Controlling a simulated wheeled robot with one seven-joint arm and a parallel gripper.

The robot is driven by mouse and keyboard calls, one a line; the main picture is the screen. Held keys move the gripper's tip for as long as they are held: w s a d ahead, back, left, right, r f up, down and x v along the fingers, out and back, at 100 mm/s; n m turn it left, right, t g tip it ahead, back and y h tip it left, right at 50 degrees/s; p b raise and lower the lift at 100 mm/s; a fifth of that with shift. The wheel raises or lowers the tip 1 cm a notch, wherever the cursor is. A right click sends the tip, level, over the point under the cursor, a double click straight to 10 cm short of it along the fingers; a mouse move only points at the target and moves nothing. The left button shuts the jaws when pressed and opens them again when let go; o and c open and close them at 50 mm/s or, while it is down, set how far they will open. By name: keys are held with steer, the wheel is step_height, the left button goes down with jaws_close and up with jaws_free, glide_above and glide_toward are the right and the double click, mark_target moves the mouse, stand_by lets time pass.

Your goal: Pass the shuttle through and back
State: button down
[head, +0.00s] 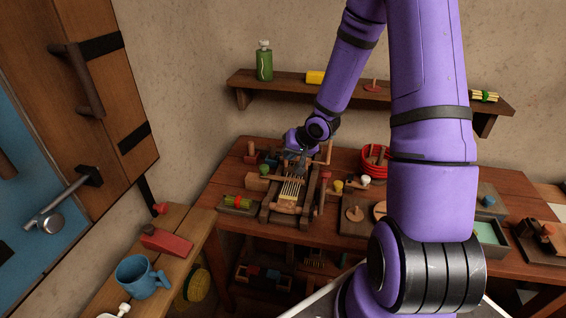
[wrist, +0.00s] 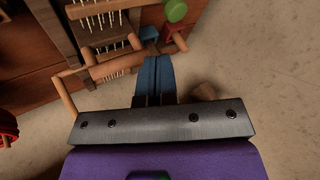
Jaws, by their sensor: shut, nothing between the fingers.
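A small wooden loom (head: 290,195) with pale warp threads stands on the workbench, and it also shows at the top left of the wrist view (wrist: 104,25). My gripper (head: 300,152) is over the back end of the loom in the head view. In the wrist view its two blue fingers (wrist: 152,60) are together with nothing between them. Their tips are near wooden bars of the loom frame; whether they touch cannot be told. I cannot pick out the shuttle for sure among the wooden parts.
A green knob (wrist: 176,10) and a red block (wrist: 174,33) lie near the fingertips. A red coil (head: 374,163) stands right of the loom. A shelf (head: 300,87) runs along the wall behind. A blue mug (head: 141,277) stands on the left bench.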

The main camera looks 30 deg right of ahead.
glide_above(276, 177)
step_height(276, 177, down, 8)
stand_by(0.4)
steer(key=w+a, duration=0.7)
steer(key=shift+w, duration=0.1)
steer(key=shift+a+r, duration=0.1)
